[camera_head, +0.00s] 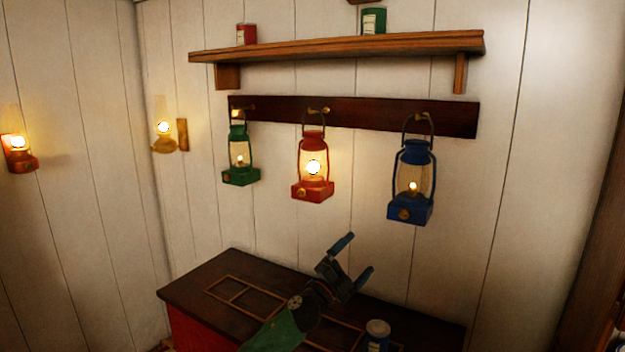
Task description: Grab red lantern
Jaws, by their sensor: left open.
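The red lantern (313,167) is lit and hangs by its handle from the middle hook of a dark wooden rail (370,117) on the wall. A green lantern (240,160) hangs to its left and a blue lantern (411,185) to its right. My left gripper (358,258) is open and empty. It shows below the red lantern and a little to its right, over the dark counter, apart from all the lanterns. My right gripper is out of view.
A wooden shelf (340,46) above the rail holds a red tin (246,34) and a green tin (374,21). The dark counter (190,291) carries wooden frames (243,297) and a jar (377,336).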

